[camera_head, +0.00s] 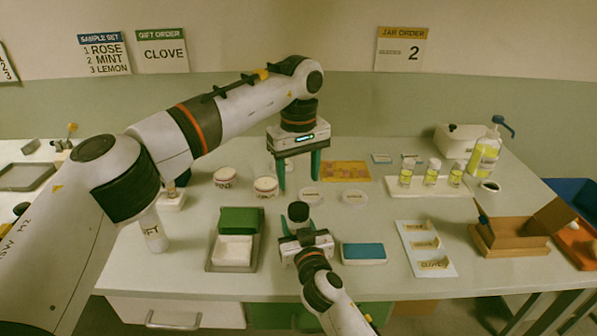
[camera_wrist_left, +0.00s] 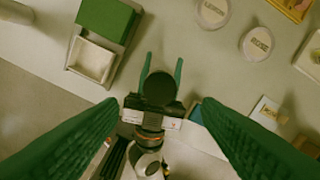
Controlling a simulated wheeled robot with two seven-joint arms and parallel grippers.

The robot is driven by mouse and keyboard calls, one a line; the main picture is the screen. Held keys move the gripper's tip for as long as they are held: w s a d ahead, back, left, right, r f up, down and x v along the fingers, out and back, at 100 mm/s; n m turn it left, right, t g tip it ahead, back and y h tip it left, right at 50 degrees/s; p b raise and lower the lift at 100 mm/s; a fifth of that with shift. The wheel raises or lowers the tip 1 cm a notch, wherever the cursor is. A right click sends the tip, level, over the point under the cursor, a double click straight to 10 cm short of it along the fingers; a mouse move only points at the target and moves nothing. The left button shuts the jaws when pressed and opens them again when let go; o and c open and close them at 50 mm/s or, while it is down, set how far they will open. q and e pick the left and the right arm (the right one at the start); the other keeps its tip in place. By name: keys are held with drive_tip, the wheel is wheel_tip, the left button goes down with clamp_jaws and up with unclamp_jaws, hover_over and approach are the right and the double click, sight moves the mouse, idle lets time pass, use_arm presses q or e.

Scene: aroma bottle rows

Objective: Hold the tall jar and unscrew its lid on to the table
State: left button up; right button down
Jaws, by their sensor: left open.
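The tall jar shows by its round dark lid (camera_head: 298,211), which also shows from above in the left wrist view (camera_wrist_left: 160,87). My right gripper (camera_head: 298,229) comes from the front, low over the table, its green fingers on either side of the jar; most of the jar's body is hidden. My left gripper (camera_head: 298,174) points down above and a little behind the lid in the head view. Its fingers are wide apart and empty, and the lid lies between them in the wrist view, well below them and apart.
A tray with a green block (camera_head: 239,220) stands left of the jar, a blue-topped box (camera_head: 363,253) right. Flat discs (camera_head: 355,198) and labelled jars (camera_head: 266,186) lie behind. A white labelled cylinder (camera_head: 153,231) stands at left. A rack of bottles (camera_head: 431,187) is at the right.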

sight(299, 207)
use_arm(q)
drive_tip(key=shift+f+m, duration=0.25)
drive_tip(key=shift+m, duration=0.25)
wheel_tip(299, 207, down, 8)
drive_tip(key=shift+r, duration=0.25)
drive_tip(key=shift+c, duration=0.3)
